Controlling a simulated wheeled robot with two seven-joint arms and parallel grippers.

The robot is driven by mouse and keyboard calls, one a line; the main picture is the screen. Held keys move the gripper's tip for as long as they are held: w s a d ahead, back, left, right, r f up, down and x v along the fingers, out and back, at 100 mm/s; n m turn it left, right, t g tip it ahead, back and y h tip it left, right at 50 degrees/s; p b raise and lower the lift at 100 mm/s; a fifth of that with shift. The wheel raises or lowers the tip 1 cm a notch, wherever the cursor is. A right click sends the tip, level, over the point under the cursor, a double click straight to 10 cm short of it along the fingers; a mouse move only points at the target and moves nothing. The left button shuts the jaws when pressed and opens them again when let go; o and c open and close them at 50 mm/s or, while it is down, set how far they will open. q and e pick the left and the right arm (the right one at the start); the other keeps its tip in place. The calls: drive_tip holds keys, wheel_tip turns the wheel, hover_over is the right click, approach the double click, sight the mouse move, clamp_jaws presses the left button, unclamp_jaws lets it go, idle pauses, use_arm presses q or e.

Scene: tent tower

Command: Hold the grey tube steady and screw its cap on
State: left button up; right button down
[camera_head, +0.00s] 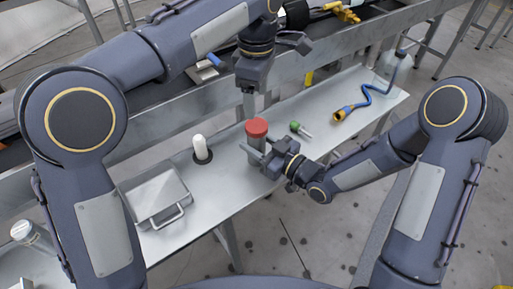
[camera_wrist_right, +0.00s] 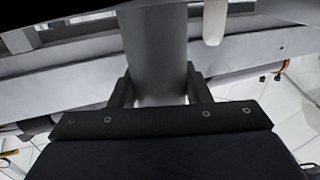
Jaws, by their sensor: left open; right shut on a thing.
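The grey tube (camera_head: 257,143) stands upright at the middle of the metal table, with the red cap (camera_head: 257,128) at its top. I cannot tell how tightly the cap sits. My right gripper (camera_head: 266,158) is shut around the tube's body, below the cap. In the right wrist view the tube (camera_wrist_right: 157,48) stands between the two fingers (camera_wrist_right: 160,92); the cap is not visible there. My left gripper (camera_head: 249,91) points down above the cap, apart from it. It is open and empty, though its fingers are seen nearly edge-on.
A white cylinder on a dark base (camera_head: 200,148) and a silver case (camera_head: 156,191) stand left of the tube. A conveyor runs behind the table.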

sight(256, 125)
use_arm(q)
drive_tip(key=m, duration=0.6)
drive_tip(key=shift+m, duration=0.4)
drive_tip(key=m, duration=0.5)
drive_tip(key=shift+f, duration=4)
